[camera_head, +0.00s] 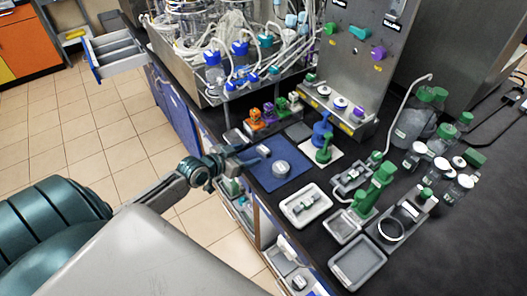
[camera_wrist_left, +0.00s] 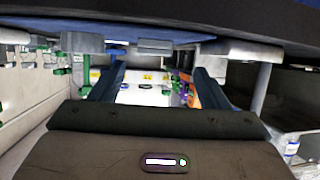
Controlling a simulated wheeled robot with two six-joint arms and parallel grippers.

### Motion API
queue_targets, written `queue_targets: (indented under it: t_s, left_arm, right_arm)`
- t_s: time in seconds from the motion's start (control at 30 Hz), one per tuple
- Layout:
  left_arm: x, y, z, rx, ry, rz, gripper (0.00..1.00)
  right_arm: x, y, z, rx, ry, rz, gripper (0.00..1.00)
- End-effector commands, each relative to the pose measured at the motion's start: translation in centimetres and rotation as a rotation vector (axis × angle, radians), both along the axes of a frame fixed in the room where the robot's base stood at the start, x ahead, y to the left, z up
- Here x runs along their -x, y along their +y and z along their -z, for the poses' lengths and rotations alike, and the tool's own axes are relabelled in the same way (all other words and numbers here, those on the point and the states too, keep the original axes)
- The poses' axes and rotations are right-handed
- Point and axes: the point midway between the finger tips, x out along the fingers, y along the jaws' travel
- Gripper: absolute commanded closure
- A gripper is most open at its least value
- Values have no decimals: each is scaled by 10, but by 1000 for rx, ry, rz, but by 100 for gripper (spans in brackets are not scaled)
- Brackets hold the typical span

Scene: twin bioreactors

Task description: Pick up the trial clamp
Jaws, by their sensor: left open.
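My left gripper (camera_head: 238,160) reaches in from the left to the left edge of a blue mat (camera_head: 266,184) on the dark bench. In the left wrist view its two fingers (camera_wrist_left: 160,88) stand apart with nothing visible between them. A small light grey piece (camera_head: 264,150) lies on the mat just beyond the gripper. A round grey part (camera_head: 281,169) sits near the mat's middle. Orange (camera_head: 256,119) and purple (camera_head: 269,112) clamp-like pieces stand behind the mat. I cannot tell which piece is the trial clamp. My right gripper is out of view.
A blue and green fixture (camera_head: 322,137) stands right of the mat. White tray (camera_head: 305,205), grey tray (camera_head: 357,262) and green-capped bottles crowd the bench's right side. Bioreactor vessels with tubing (camera_head: 240,60) stand at the back. An open drawer (camera_head: 115,50) juts out at upper left.

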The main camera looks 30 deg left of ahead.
Motion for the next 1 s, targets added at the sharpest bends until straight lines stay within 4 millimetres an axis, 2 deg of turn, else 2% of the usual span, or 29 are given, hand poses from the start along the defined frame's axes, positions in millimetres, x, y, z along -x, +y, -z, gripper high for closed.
queue_targets:
  t_s: [0.27,0.47,0.6,0.93,1.0]
  left_arm:
    - [-18,-6,5,3,1,0,31]
    - [-40,-17,8,5,0,0,31]
    - [-55,-20,17,3,2,0,31]
    - [-60,-22,21,-1,2,2,31]
    - [-60,-22,21,-1,2,2,45]
  right_arm:
    - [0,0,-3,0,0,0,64]
    - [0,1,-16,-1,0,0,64]
    - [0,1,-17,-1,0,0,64]
    - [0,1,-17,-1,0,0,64]
    - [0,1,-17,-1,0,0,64]
